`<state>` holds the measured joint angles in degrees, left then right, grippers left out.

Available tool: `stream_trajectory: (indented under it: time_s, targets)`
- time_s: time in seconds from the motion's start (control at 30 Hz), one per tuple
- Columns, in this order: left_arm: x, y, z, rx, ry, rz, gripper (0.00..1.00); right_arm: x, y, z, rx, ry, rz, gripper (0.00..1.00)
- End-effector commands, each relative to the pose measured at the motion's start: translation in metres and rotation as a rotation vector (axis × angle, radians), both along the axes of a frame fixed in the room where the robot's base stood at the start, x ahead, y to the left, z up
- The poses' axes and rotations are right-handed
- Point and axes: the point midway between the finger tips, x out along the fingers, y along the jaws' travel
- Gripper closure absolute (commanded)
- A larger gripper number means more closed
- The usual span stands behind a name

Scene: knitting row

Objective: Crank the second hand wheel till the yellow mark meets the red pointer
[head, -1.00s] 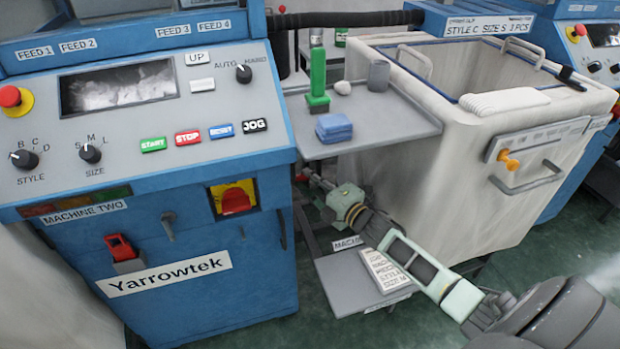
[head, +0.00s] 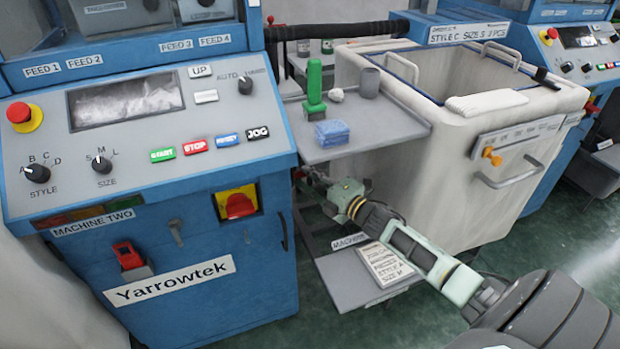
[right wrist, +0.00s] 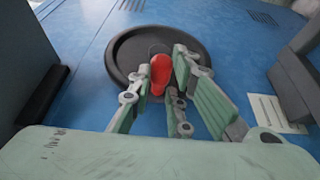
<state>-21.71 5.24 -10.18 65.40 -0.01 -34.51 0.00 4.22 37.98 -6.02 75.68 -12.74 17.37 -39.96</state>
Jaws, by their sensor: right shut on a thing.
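A dark round hand wheel (right wrist: 158,52) sits on a blue machine panel in the right wrist view. A red handle (right wrist: 160,70) stands out from it toward me. My right gripper (right wrist: 162,92) has its pale green fingers around this handle and is shut on it. In the head view my right gripper (head: 318,180) reaches low beside the right side of machine two, under the grey shelf; the wheel is hidden there. I cannot make out a yellow mark or a separate red pointer in either view. My left gripper is not in view.
A pale fabric bin (head: 450,160) stands to the right. A lower grey tray (head: 345,290) with a card (head: 384,264) lies below my arm.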

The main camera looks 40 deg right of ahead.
Motion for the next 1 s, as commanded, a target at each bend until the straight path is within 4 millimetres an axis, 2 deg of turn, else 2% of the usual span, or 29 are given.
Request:
stream_trajectory:
  time_s: [0.03,0.27,0.3,0.5,1.0]
  targets:
    - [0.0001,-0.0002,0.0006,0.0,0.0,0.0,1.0,0.008,-0.0049,0.0227,-0.002,-0.037,-0.008,1.0]
    - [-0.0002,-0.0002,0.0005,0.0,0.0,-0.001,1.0,0.008,-0.0051,0.0223,-0.002,-0.036,-0.01,1.0]
    - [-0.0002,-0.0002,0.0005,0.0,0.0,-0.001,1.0,0.008,-0.0052,0.0223,-0.002,-0.036,-0.01,0.81]
    - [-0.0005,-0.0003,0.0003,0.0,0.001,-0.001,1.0,0.008,-0.0051,0.0211,0.0,-0.034,-0.01,0.64]
    - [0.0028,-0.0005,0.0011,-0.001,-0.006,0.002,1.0,0.0056,-0.0034,0.0132,0.0,-0.022,-0.008,0.64]
